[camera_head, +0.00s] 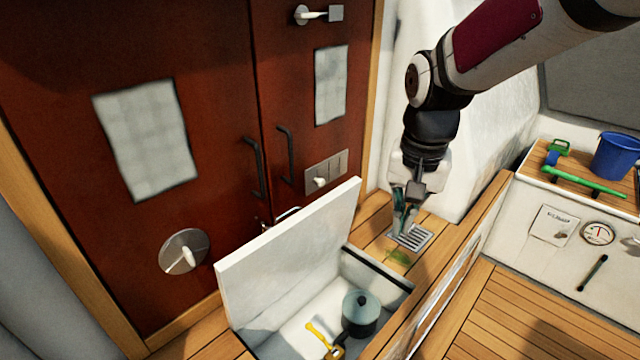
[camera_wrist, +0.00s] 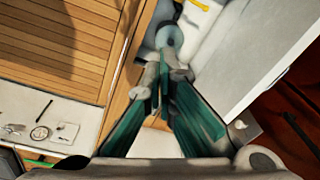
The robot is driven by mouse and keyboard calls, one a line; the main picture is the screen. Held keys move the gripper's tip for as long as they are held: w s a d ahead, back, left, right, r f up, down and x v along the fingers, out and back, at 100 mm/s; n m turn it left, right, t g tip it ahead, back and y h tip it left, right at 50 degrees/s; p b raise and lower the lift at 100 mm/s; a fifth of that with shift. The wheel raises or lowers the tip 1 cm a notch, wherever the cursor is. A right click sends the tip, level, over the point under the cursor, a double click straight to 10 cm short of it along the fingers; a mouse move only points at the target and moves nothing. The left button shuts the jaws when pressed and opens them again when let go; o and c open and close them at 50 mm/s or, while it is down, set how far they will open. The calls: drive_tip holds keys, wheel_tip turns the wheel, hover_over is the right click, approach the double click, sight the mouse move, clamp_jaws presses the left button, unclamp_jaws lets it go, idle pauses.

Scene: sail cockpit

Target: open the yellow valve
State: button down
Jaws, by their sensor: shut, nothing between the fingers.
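The yellow valve (camera_head: 322,336) has a long yellow handle and lies low inside the open white locker, at its front, left of a grey pot. In the wrist view a bit of yellow (camera_wrist: 200,4) shows at the top edge, cut off by the frame. My gripper (camera_head: 402,226) points down above a small metal floor grate, behind and to the right of the locker opening, well apart from the valve. In the wrist view its green-sided fingers (camera_wrist: 165,80) come together at the tips with nothing between them.
The white locker lid (camera_head: 290,250) stands raised on the opening's left. The grey pot (camera_head: 360,314) with a lid sits inside the locker. The grate (camera_head: 410,237) and a green leaf (camera_head: 399,257) lie on the wooden ledge. A blue bucket (camera_head: 615,157) stands on the right bench.

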sight(322, 339)
drive_tip(key=w+a+f+m+g+b, duration=0.1)
drive_tip(key=w+f+b, duration=0.3)
drive_tip(key=f, duration=0.8)
drive_tip(key=w+a+f+m+g+y+b, duration=0.1)
drive_tip(key=w+a+f+b, duration=0.3)
drive_tip(key=f, duration=0.8)
drive_tip(key=w+a+f+m+g+b, duration=0.1)
drive_tip(key=w+f+b, duration=0.3)
drive_tip(key=f, duration=0.9)
drive_tip(key=shift+w+a+m+y, duration=0.4)
drive_tip(key=shift+w+a+m, duration=0.3)
drive_tip(key=shift+a+m, duration=0.2)
drive_tip(key=shift+f, duration=0.2)
drive_tip(key=s+a+f+b, duration=0.4)
drive_tip(key=f, duration=0.4)
drive_tip(key=shift+s+a+f+b, duration=0.25)
drive_tip(key=shift+s+f+b, duration=0.05)
drive_tip(key=shift+f, duration=0.05)
